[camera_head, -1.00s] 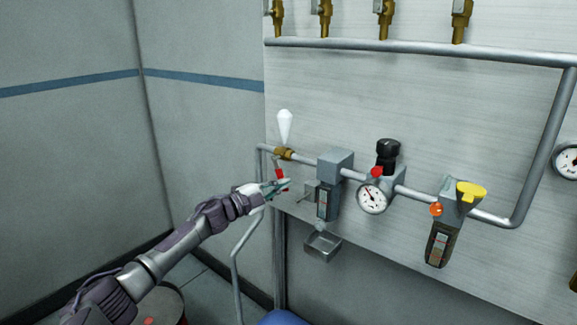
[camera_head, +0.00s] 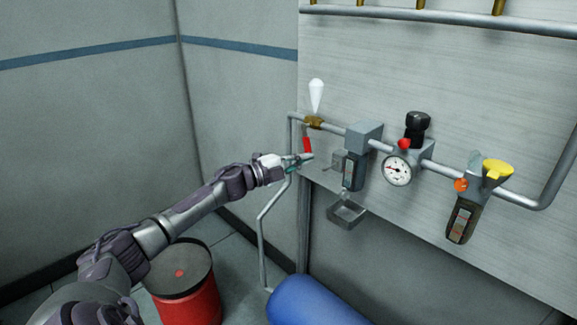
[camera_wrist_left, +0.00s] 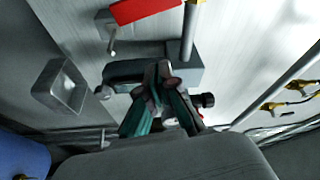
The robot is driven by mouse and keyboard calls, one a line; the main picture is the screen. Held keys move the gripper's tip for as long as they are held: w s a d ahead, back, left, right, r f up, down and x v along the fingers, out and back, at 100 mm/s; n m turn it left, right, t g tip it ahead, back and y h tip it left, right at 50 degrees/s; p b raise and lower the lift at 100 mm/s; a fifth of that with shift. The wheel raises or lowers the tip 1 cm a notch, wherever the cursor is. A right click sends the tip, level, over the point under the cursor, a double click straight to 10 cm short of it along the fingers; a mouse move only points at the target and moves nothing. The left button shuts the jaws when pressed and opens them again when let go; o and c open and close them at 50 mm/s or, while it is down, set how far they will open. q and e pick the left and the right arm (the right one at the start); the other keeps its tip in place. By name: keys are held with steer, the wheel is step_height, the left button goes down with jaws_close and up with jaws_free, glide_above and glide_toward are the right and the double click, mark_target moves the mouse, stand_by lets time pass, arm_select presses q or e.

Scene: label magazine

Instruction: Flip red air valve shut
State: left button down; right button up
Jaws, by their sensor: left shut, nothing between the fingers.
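The red air valve handle (camera_head: 307,143) hangs down from the brass valve body (camera_head: 314,122) on the grey pipe, at the left edge of the panel. A white pear-shaped piece stands above that body. My left gripper (camera_head: 306,159) is shut and empty, close to the lower end of the red handle. Whether they touch is unclear. In the left wrist view, the shut fingers (camera_wrist_left: 160,78) are in the middle, and the red handle (camera_wrist_left: 145,9) shows at the top edge, apart from the fingertips. My right gripper is not in view.
Right of the valve are a grey filter unit (camera_head: 364,138), a round gauge (camera_head: 397,171) with a black knob, and a yellow handle (camera_head: 497,169). A small metal tray (camera_head: 347,213) sits below. A red drum (camera_head: 190,301) and a blue cylinder (camera_head: 314,301) stand low down.

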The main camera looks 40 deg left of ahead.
arm_select(q)
steer(key=v, duration=0.5)
steer(key=shift+s+a+f+b, duration=0.1)
steer(key=shift+s+a+b, duration=0.15)
steer(key=shift+b, duration=0.15)
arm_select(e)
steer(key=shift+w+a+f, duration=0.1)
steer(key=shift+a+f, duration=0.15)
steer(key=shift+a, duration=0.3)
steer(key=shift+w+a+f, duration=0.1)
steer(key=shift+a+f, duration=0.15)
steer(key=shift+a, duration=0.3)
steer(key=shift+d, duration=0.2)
